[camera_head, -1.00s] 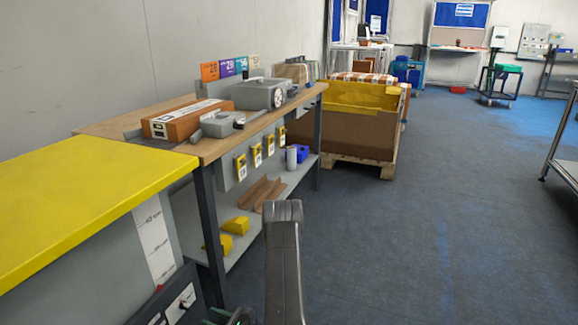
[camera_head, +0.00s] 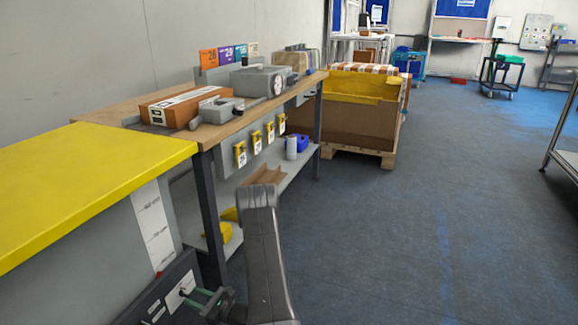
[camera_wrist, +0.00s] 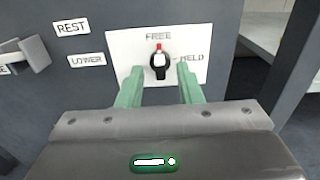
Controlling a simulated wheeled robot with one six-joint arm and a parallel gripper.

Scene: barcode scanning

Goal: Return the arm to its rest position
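My arm rises in the lower middle of the head view. My gripper (camera_head: 203,296) is low in front of the dark panel (camera_head: 160,300) under the yellow-topped bench. In the wrist view my gripper (camera_wrist: 158,78) is open, with its two green fingers apart and nothing between them that I can see held. A black knob (camera_wrist: 159,64) with a red-tipped pointer appears just beyond and between the fingertips. The pointer is up, towards the word FREE. HELD is printed to its right. I cannot tell whether a finger touches the knob.
The yellow bench top (camera_head: 90,180) and wooden workbench (camera_head: 225,130) stand at left. Floor (camera_head: 430,200) at right is clear.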

